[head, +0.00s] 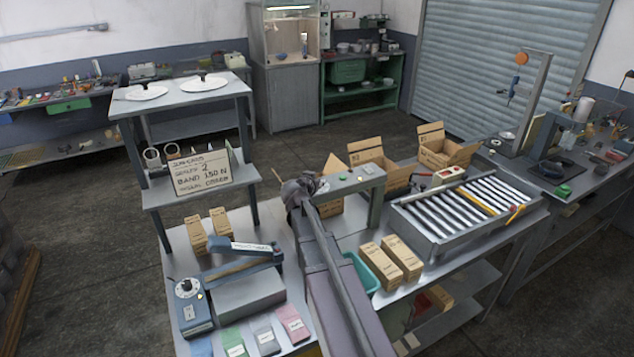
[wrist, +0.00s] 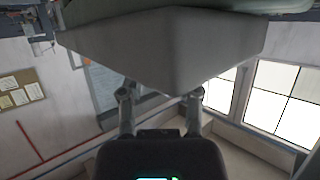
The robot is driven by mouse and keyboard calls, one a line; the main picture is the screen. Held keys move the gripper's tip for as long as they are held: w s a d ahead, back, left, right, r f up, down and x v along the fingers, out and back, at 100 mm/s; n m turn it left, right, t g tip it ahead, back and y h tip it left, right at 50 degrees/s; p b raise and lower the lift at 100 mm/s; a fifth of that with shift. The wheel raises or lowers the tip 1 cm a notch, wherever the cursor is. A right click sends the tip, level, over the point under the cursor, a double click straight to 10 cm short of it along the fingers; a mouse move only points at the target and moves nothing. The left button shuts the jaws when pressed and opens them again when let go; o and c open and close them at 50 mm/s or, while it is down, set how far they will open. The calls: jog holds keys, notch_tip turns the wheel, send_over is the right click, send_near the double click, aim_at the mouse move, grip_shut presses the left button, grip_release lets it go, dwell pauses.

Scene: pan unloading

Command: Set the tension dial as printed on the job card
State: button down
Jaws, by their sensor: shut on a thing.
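The job card (head: 203,173) stands upright on the shelf of the rack at left; its largest line reads "BAND 150 N", with a "2" on the line above and smaller text that is hard to read. My gripper (head: 303,190) is away from the dial, by the left end of the grey arch. In the wrist view its fingers (wrist: 159,105) meet a large grey block-shaped thing (wrist: 160,50), which I cannot identify.
A grey arch (head: 350,182) with a green button stands behind my arm. Open cartons (head: 378,160) and a roller conveyor (head: 465,205) are at right. Small brown cartons (head: 390,262) and coloured packets (head: 265,337) lie on the bench.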

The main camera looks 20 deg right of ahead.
jog(key=m+g+h, duration=0.2)
jog(key=m+g, duration=0.1)
jog(key=m+g+h, duration=0.1)
jog(key=shift+w+m+g, duration=0.25)
jog(key=shift+m+g, duration=0.15)
jog(key=shift+s+m+g+h, duration=0.2)
jog(key=shift+m+g+h, duration=0.1)
jog(key=shift+m+g, duration=1.2)
jog(key=shift+f, duration=0.1)
jog(key=shift+s, duration=0.1)
jog(key=shift+c, duration=1.5)
grip_release()
